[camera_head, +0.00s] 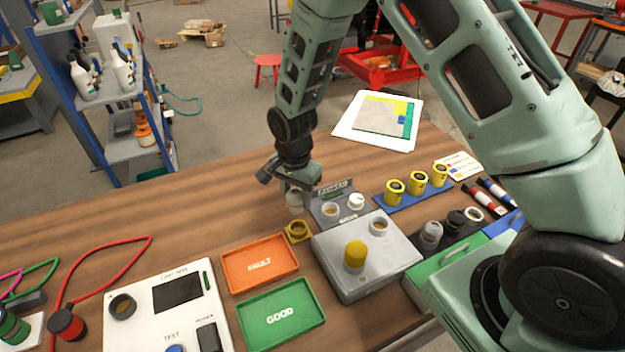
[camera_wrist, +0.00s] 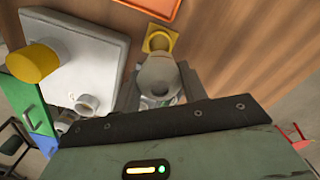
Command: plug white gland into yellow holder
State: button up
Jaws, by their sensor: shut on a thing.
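My gripper (camera_head: 291,190) is shut on the white gland (camera_head: 294,203), just behind the yellow holder in the head view. The gland also shows between the fingers in the wrist view (camera_wrist: 157,76), with its rounded end toward the camera. The yellow holder (camera_head: 297,231) is a small square block with a round opening, on the wooden table. In the wrist view the holder (camera_wrist: 160,37) lies just beyond the gland, which overlaps its near edge in the picture. The gland appears above the table and apart from the holder. Its lower end is partly hidden.
A grey box (camera_head: 378,262) with a yellow cap (camera_head: 355,255) stands close right of the holder. A small grey stand (camera_head: 338,213) with white parts is beside my gripper. The orange FAULT tray (camera_head: 260,264) is in front left. Bare table lies left of the holder.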

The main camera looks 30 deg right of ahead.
jog(key=shift+f+b, duration=1.9)
jog(key=shift+f, duration=0.75)
jog(key=shift+f+b, duration=1.1)
jog(key=shift+f, duration=0.65)
jog(key=o, duration=1.2)
notch_tip(320, 180, up, 17)
jog(key=shift+r+b, duration=0.2)
jog(key=shift+b, duration=0.75)
